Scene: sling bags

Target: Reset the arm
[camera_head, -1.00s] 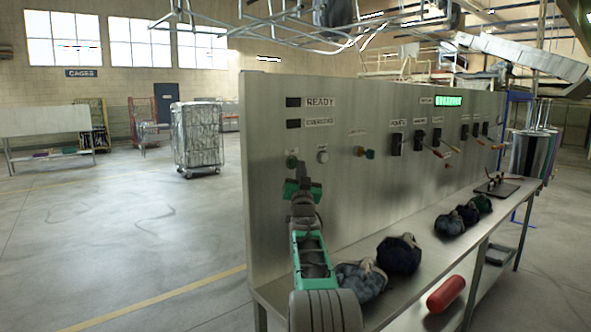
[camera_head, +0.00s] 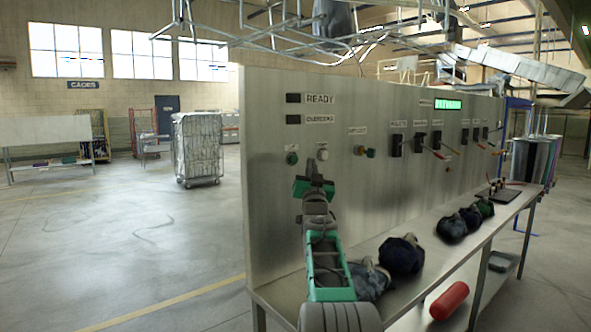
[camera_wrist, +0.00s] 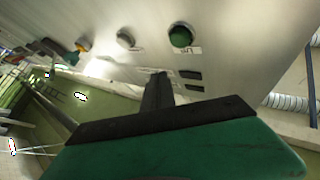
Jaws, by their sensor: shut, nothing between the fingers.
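My arm reaches up in front of the metal control panel (camera_head: 275,200) in the head view. My gripper (camera_head: 313,166) is at its top end, just below a white button (camera_head: 322,155) and to the right of a green button (camera_head: 292,158). In the wrist view my gripper (camera_wrist: 158,88) shows as one dark closed finger shape above its green body, with nothing held. The green button (camera_wrist: 180,36) and white button (camera_wrist: 126,38) stand beyond the fingertips there, with a visible gap.
Several dark sling bags, including a navy one (camera_head: 401,255), lie on the metal bench (camera_head: 375,292) under the panel. A red cylinder (camera_head: 449,300) is below the bench's top. Open floor (camera_head: 120,235) and a wire cage (camera_head: 198,147) are to the left.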

